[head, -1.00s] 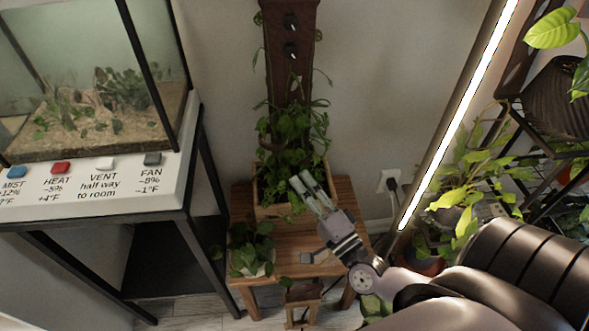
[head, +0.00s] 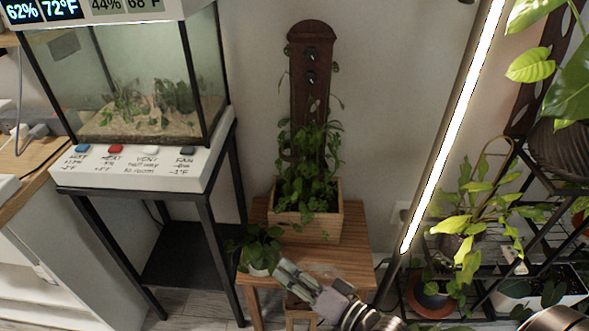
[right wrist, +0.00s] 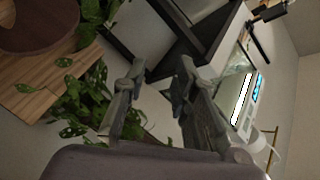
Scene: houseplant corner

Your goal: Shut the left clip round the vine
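The vine (head: 310,160) grows from a wooden planter box (head: 308,228) up a tall dark brown board (head: 305,100). Two small dark clips, an upper clip (head: 312,54) and a lower clip (head: 312,78), sit one above the other near the board's top. They are too small to tell open from shut, and I cannot tell which is the left one. My right gripper (head: 281,273) is below and in front of the planter, well apart from the clips. Its fingers stand apart with nothing between them in the right wrist view (right wrist: 157,86). My left gripper is not in view.
The planter stands on a wooden stool (head: 355,232) beside a small potted plant (head: 258,250). A terrarium on a black stand (head: 205,192) is to the left. A lit tube lamp (head: 455,125) and a plant rack (head: 545,180) are to the right. The wall around the board is clear.

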